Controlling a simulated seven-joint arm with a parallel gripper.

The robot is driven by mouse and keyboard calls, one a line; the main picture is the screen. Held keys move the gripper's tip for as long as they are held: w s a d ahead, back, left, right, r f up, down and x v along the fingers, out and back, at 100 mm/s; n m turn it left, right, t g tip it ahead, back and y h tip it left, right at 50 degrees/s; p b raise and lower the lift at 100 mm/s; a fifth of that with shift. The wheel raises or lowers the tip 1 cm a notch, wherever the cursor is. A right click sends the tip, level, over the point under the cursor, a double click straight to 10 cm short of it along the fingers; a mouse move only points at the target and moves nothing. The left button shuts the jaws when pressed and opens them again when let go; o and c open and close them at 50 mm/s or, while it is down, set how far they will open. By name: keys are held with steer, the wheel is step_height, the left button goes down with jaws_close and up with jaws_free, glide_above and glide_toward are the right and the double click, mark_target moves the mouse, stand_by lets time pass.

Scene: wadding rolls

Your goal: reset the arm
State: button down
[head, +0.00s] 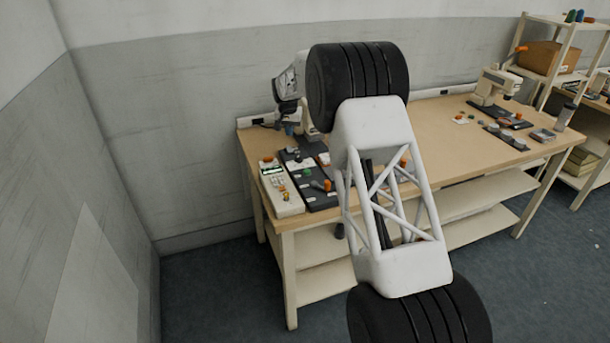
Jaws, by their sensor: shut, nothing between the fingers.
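My arm rises through the middle of the head view, with its big black joint (358,82) and white lattice link (385,190) in front of the table. Its far end reaches to the left behind that joint. My gripper (288,110) shows small there, pointing down over the back left of the wooden table (450,150). It is shut and holds nothing. The fingertips are small and hard to make out against the things behind them. I cannot tell how far above the table they are.
Below the gripper are a beige keypad device (281,188) and a dark tray (318,196) with small parts. A beige machine (493,86), a dark board (505,138) and a grey cylinder (565,117) stand at right. A wall (160,120) runs behind. My arm hides the table's middle.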

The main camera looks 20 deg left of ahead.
stand_by(0.3)
steer(key=s+d+r, duration=0.2)
steer(key=d+r, duration=0.6)
steer(key=d, duration=0.4)
steer(key=s+d+r, duration=0.3)
steer(key=d+r, duration=0.6)
steer(key=d, duration=0.2)
steer(key=s+d+r+m, duration=0.1)
steer(key=s+d+r, duration=0.25)
steer(key=d, duration=0.35)
steer(key=s+d+r, duration=0.3)
steer(key=s+d, duration=0.2)
steer(key=d, duration=0.2)
steer(key=s+d+r+m, duration=0.1)
steer(key=s+d+r, duration=0.25)
steer(key=d, duration=0.35)
steer(key=s+d+r, duration=0.1)
steer(key=s+d, duration=1.6)
steer(key=s, duration=0.4)
steer(key=s+d+f, duration=0.2)
steer(key=s+d, duration=0.1)
steer(key=s, duration=0.5)
steer(key=s+d+f, duration=0.3)
steer(key=s, duration=0.4)
steer(key=s+d+f+m, duration=0.1)
steer(key=s+d+f, duration=0.2)
steer(key=s, duration=0.5)
steer(key=shift+s+t+h, duration=0.3)
steer(key=shift+s+t, duration=0.05)
steer(key=shift+t, duration=0.05)
